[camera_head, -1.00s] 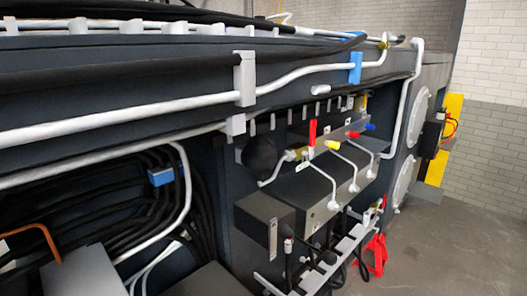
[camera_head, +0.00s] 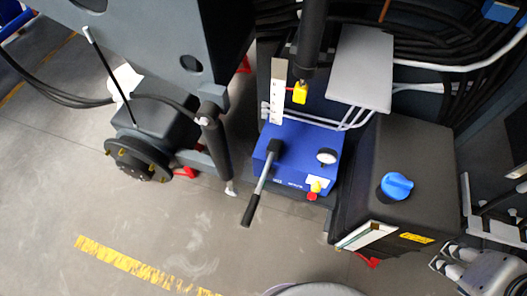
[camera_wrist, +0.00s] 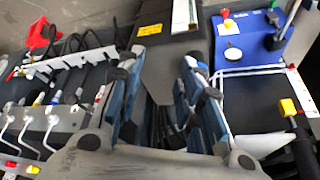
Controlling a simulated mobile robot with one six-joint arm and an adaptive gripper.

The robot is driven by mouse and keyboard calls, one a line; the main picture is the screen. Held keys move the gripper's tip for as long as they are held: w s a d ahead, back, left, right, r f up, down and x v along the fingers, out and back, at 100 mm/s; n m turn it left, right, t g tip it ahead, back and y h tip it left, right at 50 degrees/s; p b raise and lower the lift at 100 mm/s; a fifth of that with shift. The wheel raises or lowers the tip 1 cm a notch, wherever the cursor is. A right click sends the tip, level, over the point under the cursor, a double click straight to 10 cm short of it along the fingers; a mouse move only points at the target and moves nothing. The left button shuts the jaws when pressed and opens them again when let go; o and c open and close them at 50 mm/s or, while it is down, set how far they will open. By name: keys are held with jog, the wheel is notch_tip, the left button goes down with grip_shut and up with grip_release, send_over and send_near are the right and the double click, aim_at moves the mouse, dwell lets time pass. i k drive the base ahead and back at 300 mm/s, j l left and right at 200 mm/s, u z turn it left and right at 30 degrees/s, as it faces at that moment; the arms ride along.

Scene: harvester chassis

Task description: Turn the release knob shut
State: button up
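A blue pump unit (camera_head: 290,150) with a lever handle (camera_head: 262,185) and a round white gauge (camera_head: 327,156) stands in the middle of the head view. A small red knob (camera_head: 312,196) and a yellow knob (camera_head: 317,185) sit close together on its front corner. I cannot tell for certain which is the release knob. In the wrist view the blue pump (camera_wrist: 260,45), red knob (camera_wrist: 225,13) and yellow knob (camera_wrist: 229,24) show at upper right. My gripper (camera_wrist: 160,72) is open and empty, its fingers pointing toward the black tank, left of the knobs and apart from them.
The black tank (camera_head: 400,160) with a blue cap (camera_head: 396,186) stands right of the pump. A yellow valve handle (camera_head: 300,92) is above the pump. A valve bank (camera_wrist: 45,120) lies left in the wrist view. Floor in front of the pump (camera_head: 200,235) is clear.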

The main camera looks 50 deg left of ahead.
aim_at(311, 196)
jog(key=u, duration=1.5)
